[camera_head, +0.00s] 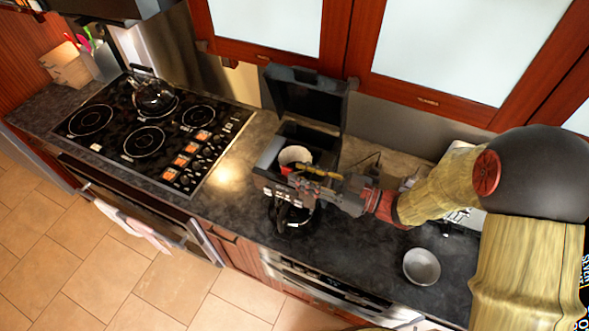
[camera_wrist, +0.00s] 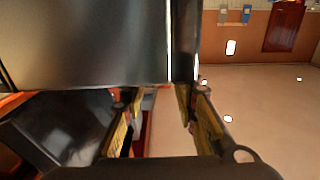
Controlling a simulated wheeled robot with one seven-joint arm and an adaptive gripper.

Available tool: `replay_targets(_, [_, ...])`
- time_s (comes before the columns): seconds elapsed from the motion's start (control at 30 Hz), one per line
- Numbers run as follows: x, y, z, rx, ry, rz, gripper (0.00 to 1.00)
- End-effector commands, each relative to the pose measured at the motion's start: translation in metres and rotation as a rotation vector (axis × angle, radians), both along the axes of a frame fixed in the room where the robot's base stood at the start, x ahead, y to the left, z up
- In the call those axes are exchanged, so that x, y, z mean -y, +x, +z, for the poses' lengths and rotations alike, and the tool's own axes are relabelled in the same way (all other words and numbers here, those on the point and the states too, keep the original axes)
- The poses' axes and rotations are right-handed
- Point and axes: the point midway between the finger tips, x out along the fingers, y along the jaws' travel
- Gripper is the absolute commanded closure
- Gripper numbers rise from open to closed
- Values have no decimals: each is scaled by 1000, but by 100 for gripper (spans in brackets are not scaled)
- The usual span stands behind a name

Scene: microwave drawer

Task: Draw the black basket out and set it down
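A dark box-shaped appliance (camera_head: 306,97) stands on the counter with its lid or upper panel raised. Its lower part, which looks like the black basket (camera_head: 266,156), has a white-rimmed round vessel (camera_head: 295,155) in its opening. I cannot tell how far the basket is out. My gripper (camera_head: 297,182) is at the front of it, partly over its front right corner. In the wrist view, the two fingers of my gripper (camera_wrist: 155,112) stand apart, with a narrow reddish and pale strip between them. Whether they touch anything is unclear. A large dark panel (camera_wrist: 85,45) fills the upper left there.
A glossy black object (camera_head: 292,216) sits below my gripper near the counter edge. A grey bowl (camera_head: 421,266) is to the right. A stove (camera_head: 150,130) with a kettle (camera_head: 154,97) is to the left. Red-framed cabinets (camera_head: 428,101) hang behind. Bare counter (camera_head: 348,243) lies left of the bowl.

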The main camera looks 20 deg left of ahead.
Motion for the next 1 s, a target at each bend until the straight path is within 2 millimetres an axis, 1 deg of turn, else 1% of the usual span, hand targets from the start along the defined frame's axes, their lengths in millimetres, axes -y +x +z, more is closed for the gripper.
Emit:
replay_targets(0.03, [-10, -1, 1, 0, 0, 5, 71])
replay_targets(0.1, [-21, 0, 1, -1, 1, 5, 71])
replay_targets(0.2, [-34, 2, 1, -1, 0, 4, 71])
replay_targets(0.3, [-42, 3, 1, 0, 0, 2, 71])
replay_targets(0.57, [-45, 4, 0, 0, 0, 0, 71])
replay_targets(1.0, [-44, 4, 0, 0, 0, 0, 95])
